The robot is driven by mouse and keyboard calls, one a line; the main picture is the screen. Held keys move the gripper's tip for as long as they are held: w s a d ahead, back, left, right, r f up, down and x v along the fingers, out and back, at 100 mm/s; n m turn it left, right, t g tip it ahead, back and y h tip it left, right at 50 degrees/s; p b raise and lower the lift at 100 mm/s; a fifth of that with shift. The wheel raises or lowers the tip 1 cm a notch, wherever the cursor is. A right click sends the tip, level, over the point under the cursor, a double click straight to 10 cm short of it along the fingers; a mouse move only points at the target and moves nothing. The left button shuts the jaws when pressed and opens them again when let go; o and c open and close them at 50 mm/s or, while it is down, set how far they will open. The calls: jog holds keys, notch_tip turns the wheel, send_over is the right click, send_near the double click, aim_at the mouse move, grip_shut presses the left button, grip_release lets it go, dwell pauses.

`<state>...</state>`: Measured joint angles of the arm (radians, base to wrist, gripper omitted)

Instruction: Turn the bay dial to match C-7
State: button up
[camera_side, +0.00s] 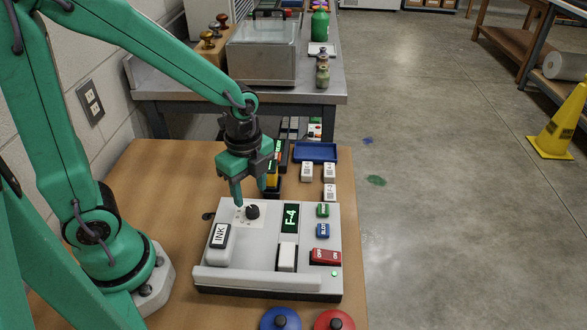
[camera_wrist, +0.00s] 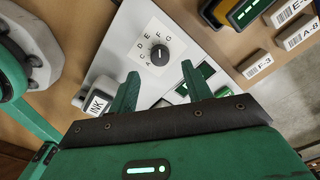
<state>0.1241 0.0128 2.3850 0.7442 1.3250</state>
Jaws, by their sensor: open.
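The bay dial (camera_side: 252,212) is a black round knob on the white console (camera_side: 222,277), upper left of its display (camera_side: 290,218), which reads F-4 in green. In the wrist view the dial (camera_wrist: 161,54) has a white pointer line and sits on a pale plate with letters around it. My gripper (camera_side: 254,192) is above the console near the dial. In the wrist view its two green fingers (camera_wrist: 160,70) are apart, with the dial showing just beyond and between their tips. Nothing is held, and the fingers look clear of the dial.
The console also carries an INK block (camera_side: 220,236), a white rocker (camera_side: 287,257), a red switch (camera_side: 326,257), and green (camera_side: 323,210) and blue (camera_side: 323,231) buttons. Labelled blocks (camera_side: 330,192) and a blue tray (camera_side: 315,152) lie behind. Blue (camera_side: 280,318) and red (camera_side: 334,319) round items stand in front.

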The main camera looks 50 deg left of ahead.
aim_at(252, 209)
jog(key=shift+f, duration=2.65)
jog(key=c, duration=1)
